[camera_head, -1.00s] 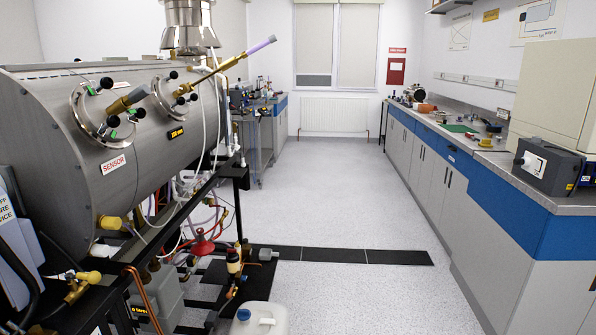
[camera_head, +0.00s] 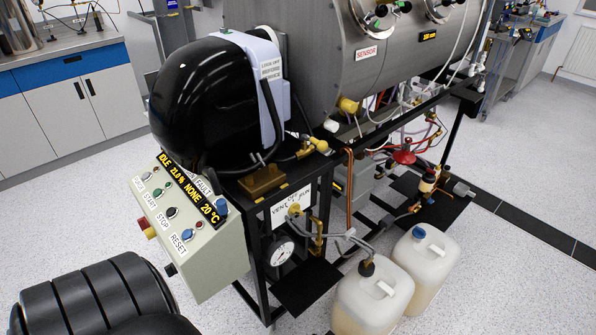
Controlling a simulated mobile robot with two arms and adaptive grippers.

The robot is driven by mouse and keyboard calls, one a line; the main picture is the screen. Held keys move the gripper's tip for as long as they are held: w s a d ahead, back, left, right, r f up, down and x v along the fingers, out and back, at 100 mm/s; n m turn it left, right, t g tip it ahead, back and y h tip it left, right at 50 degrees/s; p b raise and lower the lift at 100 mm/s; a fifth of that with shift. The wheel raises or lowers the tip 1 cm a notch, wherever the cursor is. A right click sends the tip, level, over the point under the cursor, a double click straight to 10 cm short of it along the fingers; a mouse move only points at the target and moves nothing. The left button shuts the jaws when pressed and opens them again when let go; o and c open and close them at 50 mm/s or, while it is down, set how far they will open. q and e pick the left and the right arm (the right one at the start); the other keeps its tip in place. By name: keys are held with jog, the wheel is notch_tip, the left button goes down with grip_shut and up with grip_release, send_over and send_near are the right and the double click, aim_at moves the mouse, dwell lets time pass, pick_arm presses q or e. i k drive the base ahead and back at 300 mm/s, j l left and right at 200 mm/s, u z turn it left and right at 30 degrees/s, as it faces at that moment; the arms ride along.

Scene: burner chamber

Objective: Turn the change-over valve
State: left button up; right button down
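A white plate lettered with what looks like VENT, OFF and RUN (camera_head: 279,216) is on the black frame near the picture's middle. A small brass valve (camera_head: 294,209) sits on it and appears to be the change-over valve. Its handle is too small for me to tell which way it points. Brass fittings (camera_head: 318,232) and grey hoses lie just to its right. Neither of my grippers is in view.
A control box (camera_head: 203,243) with buttons and a yellow-lettered display stands left of the valve. A round gauge (camera_head: 280,252) is below it. Two plastic canisters (camera_head: 345,305) (camera_head: 440,250) stand on the floor at right. A steel chamber (camera_head: 330,70) is behind.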

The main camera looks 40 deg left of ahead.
aim_at(296, 209)
jog(key=u, duration=1.35)
